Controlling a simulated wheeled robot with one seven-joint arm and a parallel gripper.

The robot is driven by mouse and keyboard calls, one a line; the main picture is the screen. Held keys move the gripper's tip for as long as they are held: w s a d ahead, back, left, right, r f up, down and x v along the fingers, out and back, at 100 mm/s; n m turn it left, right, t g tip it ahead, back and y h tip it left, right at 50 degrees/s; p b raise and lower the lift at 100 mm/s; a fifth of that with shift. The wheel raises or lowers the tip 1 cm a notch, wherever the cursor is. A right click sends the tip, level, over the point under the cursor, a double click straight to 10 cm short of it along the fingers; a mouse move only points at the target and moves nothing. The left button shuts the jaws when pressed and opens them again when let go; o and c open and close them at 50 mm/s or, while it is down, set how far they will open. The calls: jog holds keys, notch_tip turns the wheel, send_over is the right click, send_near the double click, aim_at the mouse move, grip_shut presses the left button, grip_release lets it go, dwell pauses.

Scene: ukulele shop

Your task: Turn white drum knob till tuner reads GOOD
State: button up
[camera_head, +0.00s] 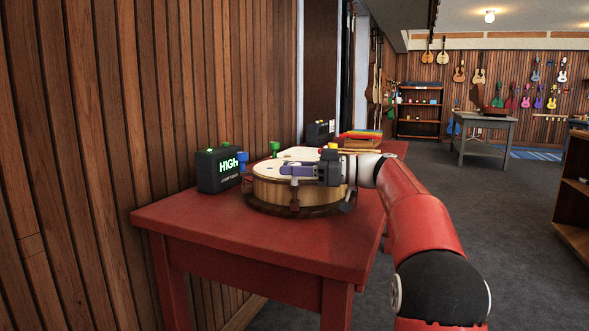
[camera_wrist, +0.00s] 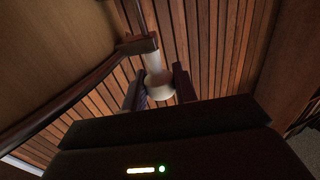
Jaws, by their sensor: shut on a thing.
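The round wooden drum (camera_head: 268,193) sits on a dark base on the red table. The black tuner box (camera_head: 222,176) stands left of it, its lit green screen reading "HIGh". My gripper (camera_head: 288,171) reaches in from the right, at the drum's near side. In the wrist view my gripper (camera_wrist: 158,88) has its two dark fingers on either side of the white knob (camera_wrist: 156,84), shut on it. The knob sits at the drum's side, by a dark bracket. In the head view my gripper hides the white knob.
A blue knob (camera_head: 243,158), a green knob (camera_head: 275,147) and a yellow knob (camera_head: 333,146) stand around the drum. A wood-panelled wall (camera_head: 110,110) rises close on the left. The red table's (camera_head: 250,240) front part is bare.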

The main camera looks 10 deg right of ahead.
jog(key=o, duration=0.9)
jog(key=v, duration=0.7)
jog(key=shift+s+d, duration=0.15)
jog(key=shift+d, duration=0.25)
jog(key=shift+s, duration=0.1)
